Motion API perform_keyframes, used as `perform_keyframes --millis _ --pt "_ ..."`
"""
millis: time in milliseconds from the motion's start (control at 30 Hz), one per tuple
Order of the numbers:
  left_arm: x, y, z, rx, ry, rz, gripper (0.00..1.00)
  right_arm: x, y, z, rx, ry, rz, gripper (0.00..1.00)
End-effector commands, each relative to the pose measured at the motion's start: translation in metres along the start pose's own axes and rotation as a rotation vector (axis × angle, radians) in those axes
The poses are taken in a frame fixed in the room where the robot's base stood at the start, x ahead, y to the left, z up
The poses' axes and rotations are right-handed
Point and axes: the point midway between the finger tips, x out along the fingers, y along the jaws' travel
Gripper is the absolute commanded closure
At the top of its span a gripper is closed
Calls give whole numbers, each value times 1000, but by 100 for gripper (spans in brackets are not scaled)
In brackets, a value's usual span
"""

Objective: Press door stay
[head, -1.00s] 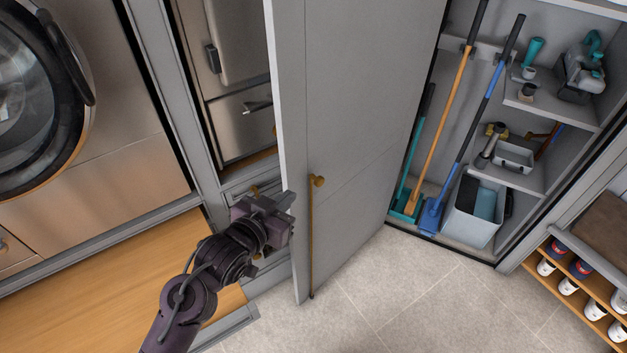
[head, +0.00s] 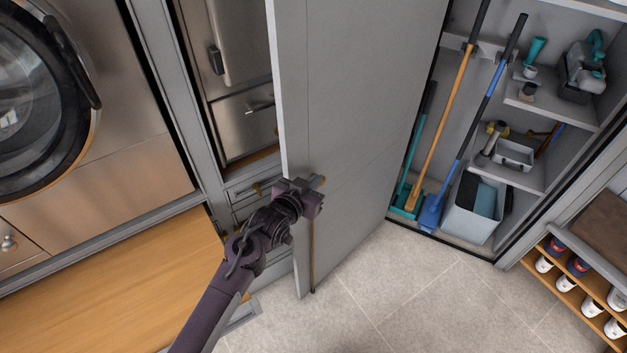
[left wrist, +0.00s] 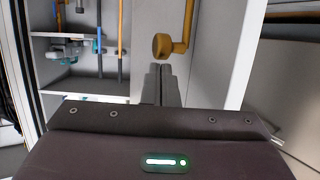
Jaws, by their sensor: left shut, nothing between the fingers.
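The door stay is a brass rod (head: 312,262) running down the grey door (head: 350,110) near its free edge. Its round knob at the top is hidden behind my left gripper in the head view. In the left wrist view the brass knob (left wrist: 162,46) shows just beyond the fingertips, with the rod bending away from it. My left gripper (head: 318,182) is shut and empty, in front of the door at the stay's upper end. I cannot tell whether the fingertips touch the knob. My right gripper is not in view.
The door stands open beside a tall cupboard with brooms (head: 440,130), a grey bin (head: 472,215) and shelves. A washer (head: 40,100) and a wooden surface (head: 120,275) are at left. A shoe rack (head: 565,285) is at right. The tiled floor (head: 420,300) is clear.

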Motion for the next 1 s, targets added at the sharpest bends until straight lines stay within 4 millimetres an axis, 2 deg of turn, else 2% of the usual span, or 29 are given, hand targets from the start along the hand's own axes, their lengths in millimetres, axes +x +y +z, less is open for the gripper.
perform_keyframes --millis 367,600,867,1000 --pt "2 0 2 -1 0 0 100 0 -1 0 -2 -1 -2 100" --pt "8 0 22 -1 -1 0 100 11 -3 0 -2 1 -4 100" --pt "7 0 22 -1 -4 0 100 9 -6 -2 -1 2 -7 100" --pt "6 0 15 -1 -4 0 100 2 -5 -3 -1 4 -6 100"
